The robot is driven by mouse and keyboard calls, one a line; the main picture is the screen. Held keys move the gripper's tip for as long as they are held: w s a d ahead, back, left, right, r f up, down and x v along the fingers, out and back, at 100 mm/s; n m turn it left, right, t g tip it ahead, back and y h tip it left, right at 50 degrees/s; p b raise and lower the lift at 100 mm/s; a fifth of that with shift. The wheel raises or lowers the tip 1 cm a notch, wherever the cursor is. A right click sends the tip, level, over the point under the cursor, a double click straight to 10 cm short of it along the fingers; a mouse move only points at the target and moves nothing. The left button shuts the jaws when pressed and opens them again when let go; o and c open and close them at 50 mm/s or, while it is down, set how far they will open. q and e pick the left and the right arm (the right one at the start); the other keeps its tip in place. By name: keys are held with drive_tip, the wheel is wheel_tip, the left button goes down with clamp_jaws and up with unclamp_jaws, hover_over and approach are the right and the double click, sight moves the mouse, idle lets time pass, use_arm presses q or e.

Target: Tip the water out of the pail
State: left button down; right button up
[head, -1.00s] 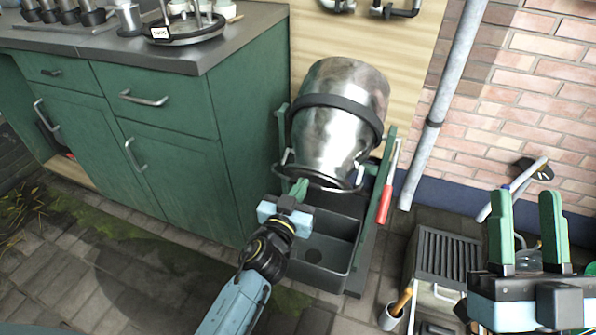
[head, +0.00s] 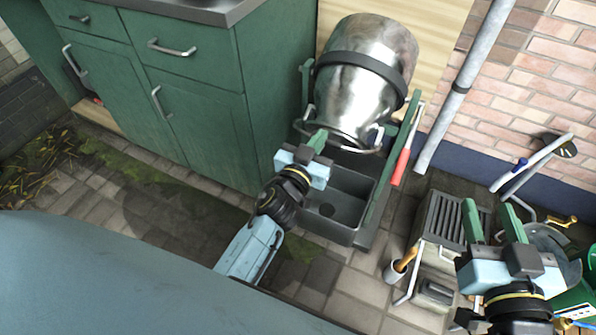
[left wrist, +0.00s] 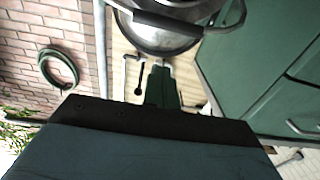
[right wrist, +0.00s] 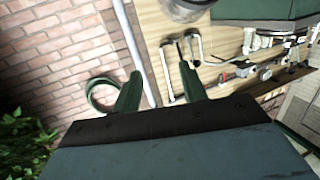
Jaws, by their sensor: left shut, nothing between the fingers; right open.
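A shiny metal vessel with a dark band (head: 360,85), which I take for the pail, sits in a green stand (head: 405,125). It is tilted with its narrower end down toward me, above a dark grey basin (head: 330,205). No water can be made out. My left gripper (head: 318,138) is shut and empty at the left of the vessel's lower rim, near a wire handle; contact cannot be told. The left wrist view shows the vessel (left wrist: 165,35) just beyond the shut fingers (left wrist: 161,85). My right gripper (head: 490,208) is open and empty, away from the vessel at lower right.
A green cabinet (head: 190,110) stands close on the left of the stand. A red-handled lever (head: 401,165) is on the stand's right side. A grated box (head: 450,220) and a small pot with a brush (head: 396,270) are near my right gripper. A pipe (head: 460,85) runs along the brick wall.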

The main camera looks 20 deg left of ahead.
use_arm(q)
drive_tip(key=s+f+p, duration=0.1)
drive_tip(key=s, duration=0.9)
drive_tip(key=shift+a+f, duration=0.25)
use_arm(e)
wheel_tip(320, 180, down, 6)
drive_tip(key=s+d+g+h, duration=0.1)
drive_tip(key=s+g, duration=0.1)
drive_tip(key=g, duration=0.2)
drive_tip(key=shift+d+r+h, duration=0.15)
drive_tip(key=shift+d+h, duration=0.15)
drive_tip(key=shift+d, duration=0.05)
